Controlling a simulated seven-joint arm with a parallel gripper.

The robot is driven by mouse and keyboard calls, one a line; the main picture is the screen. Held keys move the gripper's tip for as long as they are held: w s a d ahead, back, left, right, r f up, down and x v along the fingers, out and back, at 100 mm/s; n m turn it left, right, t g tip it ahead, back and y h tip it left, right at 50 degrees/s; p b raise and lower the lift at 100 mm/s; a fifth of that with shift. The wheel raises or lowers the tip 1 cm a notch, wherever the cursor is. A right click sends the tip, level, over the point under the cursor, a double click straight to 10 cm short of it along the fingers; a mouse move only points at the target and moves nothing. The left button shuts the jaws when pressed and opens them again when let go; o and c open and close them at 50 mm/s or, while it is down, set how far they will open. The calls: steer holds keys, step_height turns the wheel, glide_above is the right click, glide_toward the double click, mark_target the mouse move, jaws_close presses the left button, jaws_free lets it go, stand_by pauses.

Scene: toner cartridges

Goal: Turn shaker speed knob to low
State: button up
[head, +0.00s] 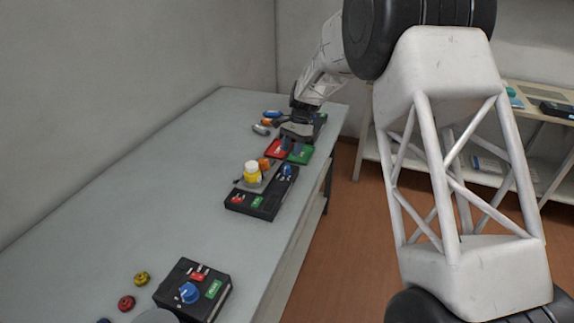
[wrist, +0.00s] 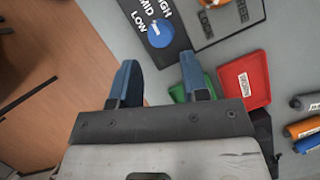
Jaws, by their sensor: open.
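The shaker (head: 240,209) is a black box in the middle of the table's right side, with a grey platform on top. Its blue speed knob (head: 287,170) is at the far right corner. In the wrist view the knob (wrist: 160,35) is at the top centre, beside the printed words LOW, MID and HIGH. A small white mark shows on the knob; I cannot tell surely which word it points at. My gripper (wrist: 158,61) is open and empty, its two blue fingers apart. The knob lies beyond the fingertips, not between them. The gripper (head: 291,147) is on the knob's far side in the head view.
A yellow bottle with a white lid (head: 251,172) and an orange LOCK/FREE knob (head: 264,163) are on the shaker. Red (wrist: 243,82) and green (wrist: 178,94) trays lie near my gripper. Cartridges (wrist: 302,131) lie beyond. Another black box (head: 182,273) with a blue knob stands nearer.

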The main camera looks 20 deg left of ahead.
mark_target(286, 166)
steer(key=shift+x, duration=3.2)
steer(key=shift+d, duration=0.1)
steer(key=c, duration=0.6)
steer(key=shift+c, duration=0.2)
steer(key=shift+n, duration=0.3)
steer(key=n+h, duration=0.2)
steer(key=n, duration=0.4)
steer(key=n+h, duration=0.1)
steer(key=n, duration=0.1)
steer(key=shift+a+h, duration=0.2)
steer(key=shift+h, duration=0.1)
steer(key=shift+n, duration=0.3)
